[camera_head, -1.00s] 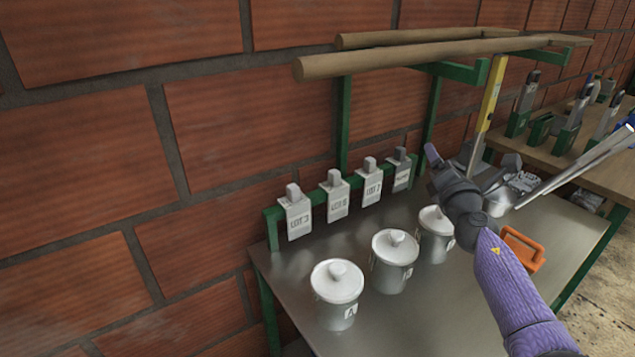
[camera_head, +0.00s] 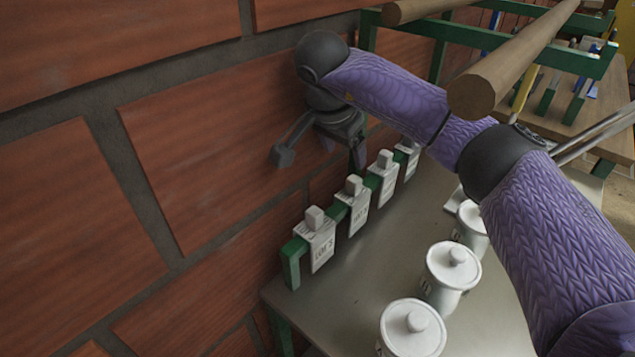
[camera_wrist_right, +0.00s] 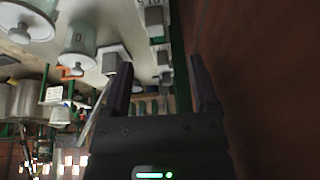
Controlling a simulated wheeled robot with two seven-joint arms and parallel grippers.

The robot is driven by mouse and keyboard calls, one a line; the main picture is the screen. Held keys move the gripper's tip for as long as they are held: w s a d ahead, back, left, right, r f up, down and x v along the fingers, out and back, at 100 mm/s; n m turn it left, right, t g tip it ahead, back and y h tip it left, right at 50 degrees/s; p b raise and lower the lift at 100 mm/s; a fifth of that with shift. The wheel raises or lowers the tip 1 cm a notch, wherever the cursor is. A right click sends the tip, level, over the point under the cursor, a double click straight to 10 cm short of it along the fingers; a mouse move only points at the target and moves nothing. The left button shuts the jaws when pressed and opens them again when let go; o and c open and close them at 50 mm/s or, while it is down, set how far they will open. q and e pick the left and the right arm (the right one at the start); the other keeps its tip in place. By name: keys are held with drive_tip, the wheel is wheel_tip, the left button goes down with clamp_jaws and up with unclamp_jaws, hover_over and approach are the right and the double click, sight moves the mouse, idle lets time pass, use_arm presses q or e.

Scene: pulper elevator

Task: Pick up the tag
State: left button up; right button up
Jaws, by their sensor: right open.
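Several white tags with grey grip blocks hang in a row on a green rail. The nearest, the LOT 3 tag (camera_head: 321,247), is followed by a second tag (camera_head: 359,212), a third tag (camera_head: 387,186) and a far tag (camera_head: 412,158) partly behind my right arm. My right gripper (camera_head: 343,160) points down above and behind the row, near the brick wall. In the right wrist view my right gripper (camera_wrist_right: 160,85) is open with nothing held. Grey blocks of the tags (camera_wrist_right: 154,20) show beyond and left of its right finger. My left gripper is out of view.
White lidded canisters (camera_head: 413,328) stand on the metal table (camera_head: 372,268) right of the tags. The brick wall (camera_head: 225,150) is close behind the rail (camera_head: 291,265). A wooden pole (camera_head: 515,55) runs above, near my right forearm.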

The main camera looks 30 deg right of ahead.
sight(353, 179)
drive_tip(key=b+x, duration=0.1)
drive_tip(key=x, duration=0.2)
drive_tip(key=b+x, duration=0.1)
drive_tip(key=x, duration=0.2)
drive_tip(key=b+x, duration=0.2)
drive_tip(key=x, duration=0.1)
drive_tip(key=shift+s+d+f, duration=0.25)
drive_tip(key=shift+s+f, duration=0.05)
drive_tip(key=shift+f, duration=0.05)
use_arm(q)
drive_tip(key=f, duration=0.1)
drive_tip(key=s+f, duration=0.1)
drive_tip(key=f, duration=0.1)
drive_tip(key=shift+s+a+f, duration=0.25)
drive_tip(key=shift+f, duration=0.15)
use_arm(e)
drive_tip(key=shift+r, duration=0.15)
clamp_jaws()
